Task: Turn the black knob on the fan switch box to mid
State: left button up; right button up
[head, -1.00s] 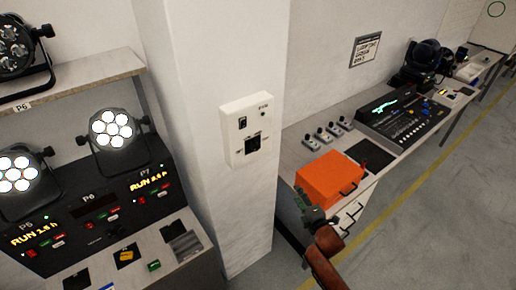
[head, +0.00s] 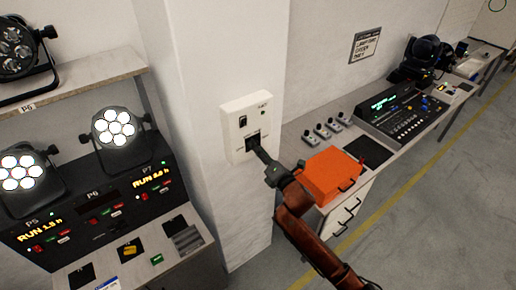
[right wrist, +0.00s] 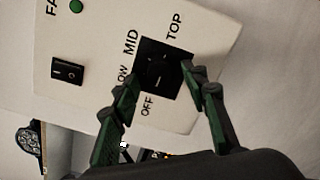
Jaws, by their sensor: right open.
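The fan switch box (head: 236,112) is a white box on the white pillar in the head view. In the right wrist view its face (right wrist: 100,35) shows a black rocker switch (right wrist: 67,72), a green lamp (right wrist: 76,6) and the labels OFF, LOW, MID and TOP. The black knob (right wrist: 157,68) sits on a black square plate among these labels; its exact pointing is too dark to tell. My right gripper (right wrist: 161,84) is open, with its fingertips on either side of the knob's lower part. Contact cannot be told. In the head view the right gripper (head: 261,156) partly covers the knob area.
An orange case (head: 332,175) stands on the right bench, close to my right forearm. Small switch boxes (head: 322,132) and a control console (head: 402,112) are behind it. Lit par cans (head: 116,128) and their black panel (head: 100,205) stand left of the pillar.

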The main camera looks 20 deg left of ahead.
jog(key=shift+w+a, duration=0.2)
jog(key=shift+c, duration=0.6)
grip_shut()
